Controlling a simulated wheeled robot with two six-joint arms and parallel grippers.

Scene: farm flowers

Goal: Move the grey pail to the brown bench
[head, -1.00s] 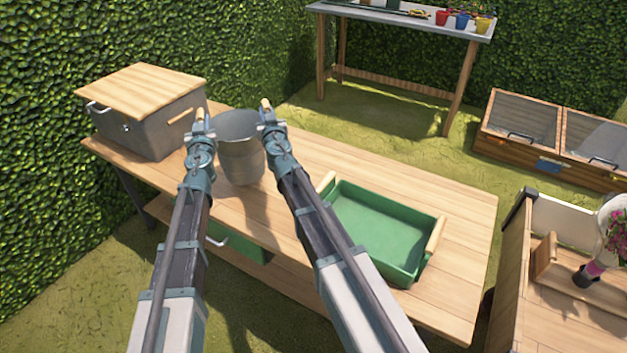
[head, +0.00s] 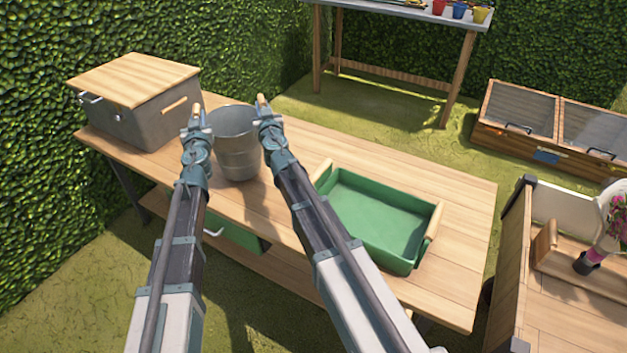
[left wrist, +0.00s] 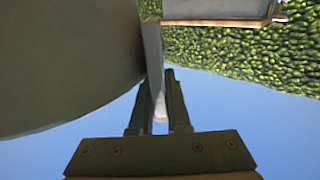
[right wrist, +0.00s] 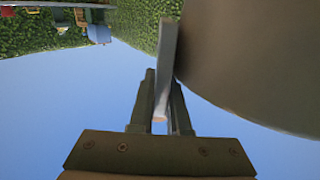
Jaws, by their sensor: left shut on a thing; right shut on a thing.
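The grey pail (head: 238,158) is upright between my two grippers, over the wooden-topped bench (head: 300,150). Whether its base touches the wood cannot be told. My left gripper (head: 197,114) is shut on a flat tab at the pail's left side; the pail's wall (left wrist: 60,60) fills the left of the left wrist view. My right gripper (head: 264,107) is shut on a similar tab at the right side; the pail's wall (right wrist: 255,55) shows in the right wrist view.
A grey box with a wooden lid (head: 150,110) stands on the bench's left end, and a green tray (head: 375,215) on its right half. A taller table (head: 390,15) with coloured pots stands behind. A wooden cart (head: 512,255) is at the right.

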